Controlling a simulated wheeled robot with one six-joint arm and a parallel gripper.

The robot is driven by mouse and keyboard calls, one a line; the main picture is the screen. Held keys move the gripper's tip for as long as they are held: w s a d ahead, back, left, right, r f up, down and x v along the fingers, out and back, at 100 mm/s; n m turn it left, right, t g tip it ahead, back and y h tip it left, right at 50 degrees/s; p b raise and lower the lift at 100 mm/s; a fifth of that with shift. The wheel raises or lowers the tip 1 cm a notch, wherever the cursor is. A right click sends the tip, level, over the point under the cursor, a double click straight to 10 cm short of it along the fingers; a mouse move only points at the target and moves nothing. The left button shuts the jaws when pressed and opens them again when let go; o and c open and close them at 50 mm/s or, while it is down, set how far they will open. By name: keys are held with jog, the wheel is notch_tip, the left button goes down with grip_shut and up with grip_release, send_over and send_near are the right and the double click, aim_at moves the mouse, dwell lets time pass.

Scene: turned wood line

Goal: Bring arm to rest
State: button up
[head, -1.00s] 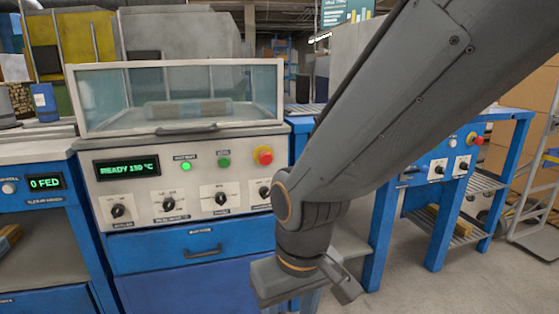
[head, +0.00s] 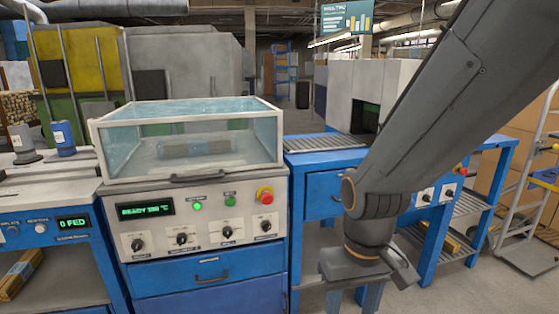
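My grey arm comes in from the upper right of the head view and bends down at an elbow-like joint. My gripper (head: 364,272) hangs at its lower end, to the right of the machine with the clear hood and in front of the conveyor bench. Its fingertips are hard to make out against the blue frame behind, so I cannot tell whether it is open or shut. I see nothing clearly held in it.
The hooded machine (head: 203,214) has a "READY" display and a wrapped bundle (head: 200,146) under its clear hood (head: 110,145). A blue roller bench (head: 320,185) stands behind my arm. A hand truck (head: 530,215) is at the right. Grey floor (head: 480,290) is clear at lower right.

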jog(key=s+d+r+m+p, duration=0.1)
jog(key=d+r+m+p, duration=0.1)
jog(key=d+r+p, duration=0.4)
jog(key=shift+s+d+r+p, duration=0.25)
jog(key=shift+s+r+p, duration=0.05)
jog(key=shift+r+p, duration=0.6)
